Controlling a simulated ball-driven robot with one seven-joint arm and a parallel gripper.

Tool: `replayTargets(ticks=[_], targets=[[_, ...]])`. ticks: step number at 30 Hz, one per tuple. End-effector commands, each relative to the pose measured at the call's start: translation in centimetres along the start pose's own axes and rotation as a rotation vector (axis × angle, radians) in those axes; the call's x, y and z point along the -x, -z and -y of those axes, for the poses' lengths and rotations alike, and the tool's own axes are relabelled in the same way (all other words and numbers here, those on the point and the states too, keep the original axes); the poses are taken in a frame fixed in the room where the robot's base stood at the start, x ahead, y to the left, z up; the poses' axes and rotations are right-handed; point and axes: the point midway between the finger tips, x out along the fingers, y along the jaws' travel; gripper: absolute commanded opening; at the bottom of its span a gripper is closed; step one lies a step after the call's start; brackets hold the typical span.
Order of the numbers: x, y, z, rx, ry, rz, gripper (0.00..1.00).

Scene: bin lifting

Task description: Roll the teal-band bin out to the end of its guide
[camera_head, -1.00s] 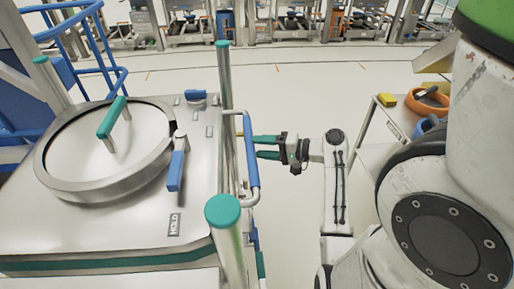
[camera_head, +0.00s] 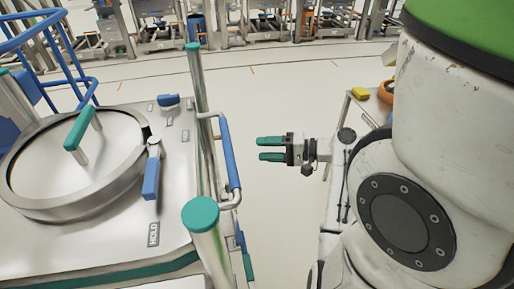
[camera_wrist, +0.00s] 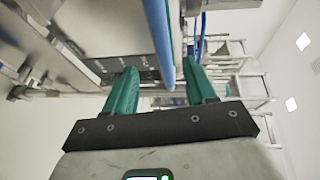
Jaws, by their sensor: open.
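The teal-band bin (camera_head: 110,240) is a steel box at the left in the head view, with a round lid, a teal lid handle (camera_head: 80,129) and a teal band along its lower side. A blue-gripped bar handle (camera_head: 230,155) stands on its right side. My gripper (camera_head: 258,149) is open and empty to the right of that handle, apart from it, with its teal fingers pointing left. In the wrist view the blue handle (camera_wrist: 158,40) runs between and beyond the two fingers (camera_wrist: 162,85). The guide under the bin is hidden.
Steel posts with teal caps (camera_head: 201,212) stand at the bin's right edge. A blue railing (camera_head: 60,60) is at the far left. A side table with a yellow item (camera_head: 360,93) stands at the right. The floor between is clear.

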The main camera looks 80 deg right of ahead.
Motion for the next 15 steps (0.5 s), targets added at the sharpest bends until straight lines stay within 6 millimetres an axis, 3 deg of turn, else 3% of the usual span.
replayTargets(ticks=[1, 6, 15], targets=[[-0.5, -0.3, -1.2, -0.027, 0.052, 0.002, 0.56], [-2.3, -0.9, -2.5, -0.103, 0.242, -0.007, 0.56], [-4.9, -1.1, -1.7, -0.133, 0.313, -0.012, 0.56]])
